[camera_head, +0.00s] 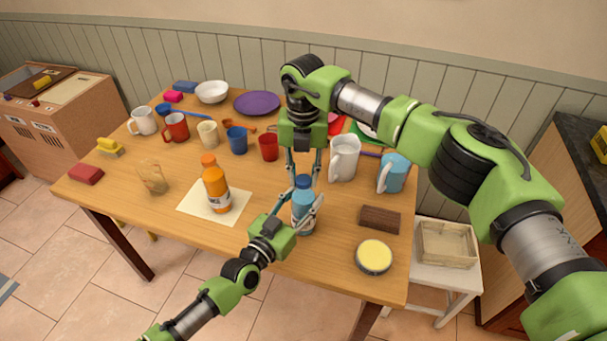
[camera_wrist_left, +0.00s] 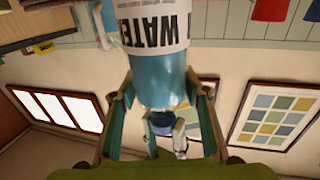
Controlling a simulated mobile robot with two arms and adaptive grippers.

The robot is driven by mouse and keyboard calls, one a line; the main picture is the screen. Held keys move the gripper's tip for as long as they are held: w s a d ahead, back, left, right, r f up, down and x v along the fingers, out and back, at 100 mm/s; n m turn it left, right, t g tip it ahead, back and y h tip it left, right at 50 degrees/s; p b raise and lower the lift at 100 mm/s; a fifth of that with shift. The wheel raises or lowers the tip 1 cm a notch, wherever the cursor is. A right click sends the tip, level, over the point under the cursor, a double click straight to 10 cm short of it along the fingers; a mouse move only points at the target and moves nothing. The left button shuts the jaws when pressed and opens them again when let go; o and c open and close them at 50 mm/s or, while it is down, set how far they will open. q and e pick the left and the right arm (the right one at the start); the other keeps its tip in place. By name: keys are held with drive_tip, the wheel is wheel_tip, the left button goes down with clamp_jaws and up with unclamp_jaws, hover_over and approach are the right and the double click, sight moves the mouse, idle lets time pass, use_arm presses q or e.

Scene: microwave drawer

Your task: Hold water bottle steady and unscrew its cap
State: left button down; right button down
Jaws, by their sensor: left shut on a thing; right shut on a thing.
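The blue water bottle (camera_head: 302,214) stands upright near the table's front edge, right of the paper sheet. My left gripper (camera_head: 304,209) comes in low from the front and is shut around the bottle's body. My right gripper (camera_head: 304,176) points down from above and is shut on the dark blue cap (camera_head: 304,182), which sits at the bottle's top. In the left wrist view the bottle (camera_wrist_left: 155,75) shows a white label reading "WATER", between my left fingers. The cap (camera_wrist_left: 160,124) shows there too, with right fingertips beside it. Any gap between cap and neck is hard to tell.
Orange bottles (camera_head: 216,190) stand on the paper sheet (camera_head: 190,211) to the left. A white pitcher (camera_head: 344,158) and a blue mug (camera_head: 394,174) stand behind right. A brown block (camera_head: 380,219) and a yellow-topped round tin (camera_head: 374,256) lie to the right. A clear glass (camera_head: 153,180) stands left.

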drive_tip(key=n, duration=0.3)
drive_tip(key=shift+w+n, duration=0.1)
drive_tip(key=shift+n, duration=0.2)
drive_tip(key=n, duration=1.2)
drive_tip(key=shift+r, duration=0.1)
drive_tip(key=n, duration=0.5)
drive_tip(key=shift+n, duration=0.3)
drive_tip(key=n, duration=1.2)
drive_tip(key=shift+r, duration=0.15)
drive_tip(key=shift+r, duration=1)
